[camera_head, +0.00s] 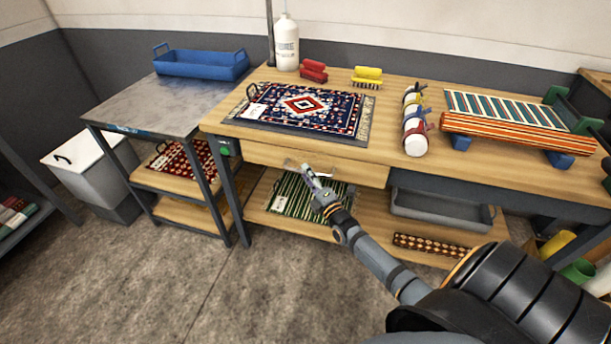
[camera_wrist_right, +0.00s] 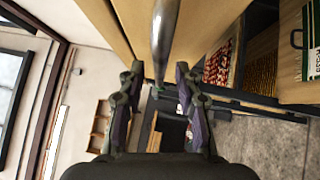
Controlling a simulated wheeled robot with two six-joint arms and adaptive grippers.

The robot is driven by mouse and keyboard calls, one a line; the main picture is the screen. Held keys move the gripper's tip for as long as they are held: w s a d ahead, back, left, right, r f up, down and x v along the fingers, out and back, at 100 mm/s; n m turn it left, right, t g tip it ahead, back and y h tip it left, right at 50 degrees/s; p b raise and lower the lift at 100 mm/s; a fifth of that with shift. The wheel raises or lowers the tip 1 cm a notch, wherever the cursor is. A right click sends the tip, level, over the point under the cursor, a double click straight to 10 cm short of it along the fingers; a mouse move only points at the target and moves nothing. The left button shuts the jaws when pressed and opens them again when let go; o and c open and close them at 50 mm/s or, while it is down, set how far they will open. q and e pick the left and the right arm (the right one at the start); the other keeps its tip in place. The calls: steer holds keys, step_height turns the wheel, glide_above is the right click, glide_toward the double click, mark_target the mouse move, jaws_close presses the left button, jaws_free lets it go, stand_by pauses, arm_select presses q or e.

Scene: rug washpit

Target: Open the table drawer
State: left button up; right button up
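The table drawer (camera_head: 360,172) has a plain wooden front under the table top and looks shut, flush with the table's front. Its metal bar handle (camera_wrist_right: 165,38) shows large in the right wrist view, running down from the top edge. My right gripper (camera_head: 308,176) is at the middle of the drawer front; in the head view it covers most of the handle. In the right wrist view its two fingers (camera_wrist_right: 160,85) stand apart on either side of the handle, with a gap visible on both sides. My left gripper is not in view.
A grey tray (camera_head: 440,207) and a green striped rug (camera_head: 290,196) lie on the shelf below. The floor in front (camera_head: 270,290) is clear.

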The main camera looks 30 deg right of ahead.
steer(key=shift+w+r, duration=0.1)
steer(key=shift+w, duration=0.75)
jaws_close()
